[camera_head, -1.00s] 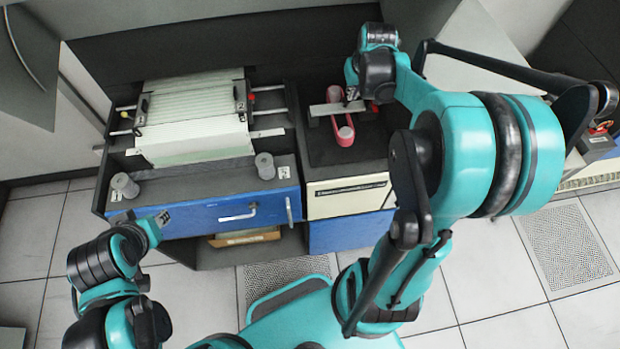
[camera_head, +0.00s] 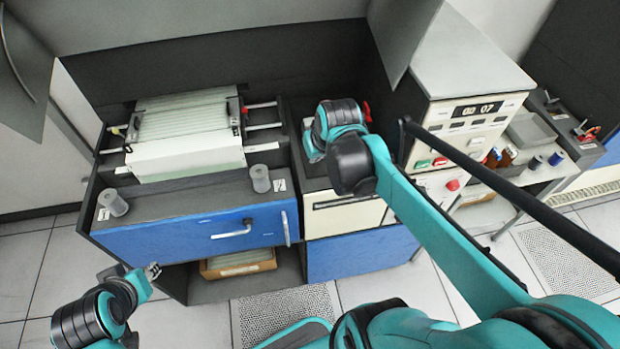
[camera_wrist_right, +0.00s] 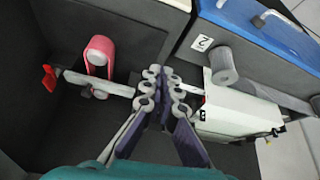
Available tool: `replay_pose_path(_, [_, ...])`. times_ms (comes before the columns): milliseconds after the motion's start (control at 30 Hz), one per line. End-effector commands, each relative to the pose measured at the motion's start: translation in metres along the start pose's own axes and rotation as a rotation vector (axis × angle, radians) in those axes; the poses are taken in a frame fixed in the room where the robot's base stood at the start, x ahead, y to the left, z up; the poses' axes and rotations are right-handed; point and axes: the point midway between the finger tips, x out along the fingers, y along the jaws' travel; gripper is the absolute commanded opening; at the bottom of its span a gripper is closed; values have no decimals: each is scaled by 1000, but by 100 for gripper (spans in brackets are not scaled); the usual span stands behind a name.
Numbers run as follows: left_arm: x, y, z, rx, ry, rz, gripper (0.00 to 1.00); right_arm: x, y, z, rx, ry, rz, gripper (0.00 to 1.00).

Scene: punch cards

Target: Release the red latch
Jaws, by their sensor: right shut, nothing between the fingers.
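In the right wrist view a small red piece (camera_wrist_right: 49,78) stands at the left, by the end of a pale bar (camera_wrist_right: 118,88). A pink-red loop (camera_wrist_right: 99,46) crosses that bar. The red piece also shows in the head view (camera_head: 367,112), just right of my right wrist; the bar and loop are hidden there. My right gripper (camera_wrist_right: 163,90) is shut and empty, between the bar and the card tray (camera_wrist_right: 238,112). Contact with the bar's near end is unclear. My left gripper (camera_head: 152,271) hangs low left, in front of the blue drawer (camera_head: 205,238); its jaws are too small to judge.
White cards (camera_head: 188,150) fill the tray on the left, with two grey knobs (camera_head: 260,179) (camera_head: 113,203) in front. A control panel (camera_head: 470,118) with a display and buttons stands right of the dark recess. A cardboard box (camera_head: 240,262) sits below. Floor in front is open.

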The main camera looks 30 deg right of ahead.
Motion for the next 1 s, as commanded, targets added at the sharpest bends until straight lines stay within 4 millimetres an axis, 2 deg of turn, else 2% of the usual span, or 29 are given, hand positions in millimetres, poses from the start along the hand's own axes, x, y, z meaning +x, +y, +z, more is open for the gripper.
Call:
replay_pose_path(100, [12,0,8,0,0,0,32,5,-12,16,-16,16,-8,0])
replay_pose_path(300, [18,0,13,0,0,0,32,6,-23,29,-29,32,-17,0])
replay_pose_path(900, [18,0,13,0,0,0,32,6,-25,31,-31,35,-18,0])
replay_pose_path(1000, [24,0,18,0,0,0,32,9,-30,40,-40,42,-23,0])
